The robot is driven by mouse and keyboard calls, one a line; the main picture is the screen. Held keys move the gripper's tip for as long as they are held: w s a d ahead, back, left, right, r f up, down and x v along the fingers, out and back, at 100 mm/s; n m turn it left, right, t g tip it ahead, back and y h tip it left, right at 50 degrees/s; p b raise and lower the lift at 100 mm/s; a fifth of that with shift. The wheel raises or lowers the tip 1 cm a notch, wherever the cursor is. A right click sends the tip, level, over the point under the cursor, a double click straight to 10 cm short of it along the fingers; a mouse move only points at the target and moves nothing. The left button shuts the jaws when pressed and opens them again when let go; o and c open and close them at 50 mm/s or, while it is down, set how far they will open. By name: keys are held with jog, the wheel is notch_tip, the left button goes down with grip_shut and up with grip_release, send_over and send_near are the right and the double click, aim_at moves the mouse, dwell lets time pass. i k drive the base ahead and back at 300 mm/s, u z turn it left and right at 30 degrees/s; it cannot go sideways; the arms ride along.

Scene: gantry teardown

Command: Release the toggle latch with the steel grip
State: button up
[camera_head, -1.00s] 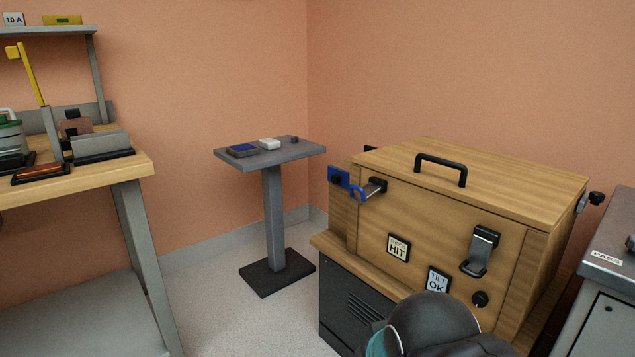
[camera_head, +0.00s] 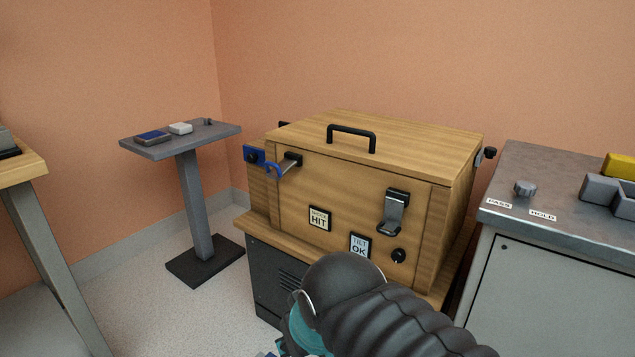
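A wooden crate (camera_head: 355,185) with a black lid handle stands on a dark cabinet. On its front, at the right, is a latch with a black top and a grey steel lever (camera_head: 394,216) hanging down. At the crate's left front corner, a blue hook-shaped piece (camera_head: 272,168) sits beside a steel bar with a black mount (camera_head: 291,161). Which of these parts counts as the toggle latch's grip I cannot tell for sure. My dark ribbed arm fills the lower middle, in front of the cabinet; my gripper does not show.
A grey pedestal table (camera_head: 170,148) stands left. A metal-topped cabinet (camera_head: 560,245) stands close on the right. Floor shows between pedestal and crate.

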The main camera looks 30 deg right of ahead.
aim_at(394, 208)
jog(key=u, duration=0.75)
jog(key=k, duration=1.3)
jog(key=z, duration=0.5)
